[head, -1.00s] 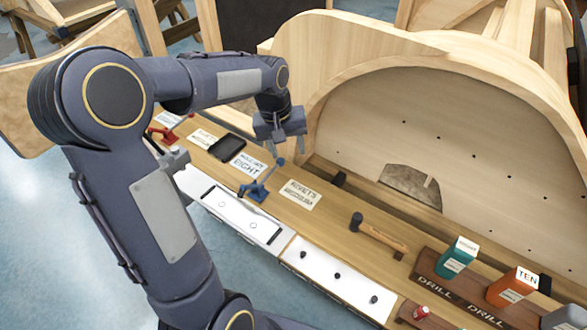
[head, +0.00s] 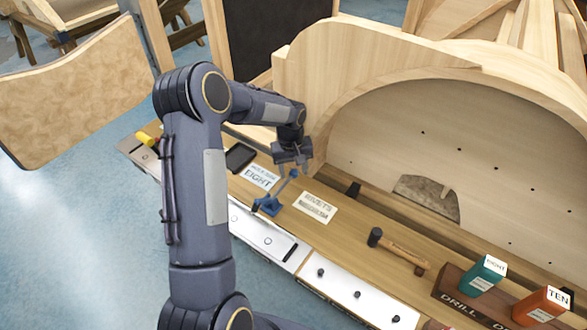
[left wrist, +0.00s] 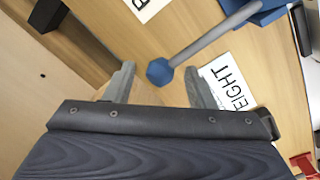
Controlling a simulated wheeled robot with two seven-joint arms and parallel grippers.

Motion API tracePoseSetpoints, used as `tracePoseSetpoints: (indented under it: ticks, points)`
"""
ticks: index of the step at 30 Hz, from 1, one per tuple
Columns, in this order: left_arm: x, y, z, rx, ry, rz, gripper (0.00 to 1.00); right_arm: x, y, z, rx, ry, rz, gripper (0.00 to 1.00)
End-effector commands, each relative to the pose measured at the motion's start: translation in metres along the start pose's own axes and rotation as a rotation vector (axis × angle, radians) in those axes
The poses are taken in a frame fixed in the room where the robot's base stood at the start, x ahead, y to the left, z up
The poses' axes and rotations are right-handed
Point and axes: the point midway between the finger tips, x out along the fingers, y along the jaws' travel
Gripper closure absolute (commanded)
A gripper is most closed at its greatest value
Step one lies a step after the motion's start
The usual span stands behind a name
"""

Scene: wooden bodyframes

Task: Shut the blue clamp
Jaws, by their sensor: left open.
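The blue clamp (head: 268,206) stands on the wooden bench between the EIGHT and RIVETS cards, its bar slanting up to a blue knob (head: 294,173). My left gripper (head: 294,168) is open, pointing down right at the knob. In the left wrist view, the knob (left wrist: 159,72) lies between the two spread fingertips (left wrist: 159,78), with a gap on each side. Its grey bar (left wrist: 213,34) runs up right to the blue base (left wrist: 262,12). Whether a finger touches the knob I cannot tell. My right gripper is not in view.
A black phone-like item (head: 240,156) and the EIGHT card (head: 259,177) lie left of the clamp. The RIVETS card (head: 314,207) and a hammer (head: 398,250) lie right. A large curved wooden frame (head: 330,75) rises close behind my gripper.

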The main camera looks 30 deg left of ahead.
Motion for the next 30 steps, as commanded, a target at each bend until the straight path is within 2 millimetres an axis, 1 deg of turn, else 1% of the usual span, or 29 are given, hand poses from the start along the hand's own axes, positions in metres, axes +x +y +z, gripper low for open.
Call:
tracePoseSetpoints:
  ticks: [7, 8, 19, 26, 30]
  points:
    - [0.0019, -0.0001, 0.0002, 0.001, 0.000, 0.000, 0.50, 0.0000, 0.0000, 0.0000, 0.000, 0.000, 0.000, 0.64]
    - [0.0018, -0.0001, 0.0002, 0.001, 0.000, 0.000, 0.51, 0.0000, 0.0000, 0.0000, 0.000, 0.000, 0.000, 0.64]
    - [0.0015, 0.0003, 0.0004, 0.000, -0.001, 0.000, 1.00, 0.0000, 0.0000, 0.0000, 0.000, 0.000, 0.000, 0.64]
    - [0.0011, 0.0004, 0.0007, -0.001, 0.003, 0.005, 1.00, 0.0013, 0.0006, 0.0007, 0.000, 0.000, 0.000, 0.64]
    - [-0.0010, -0.0002, 0.0016, -0.001, 0.024, 0.028, 1.00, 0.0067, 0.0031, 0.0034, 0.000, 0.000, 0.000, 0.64]
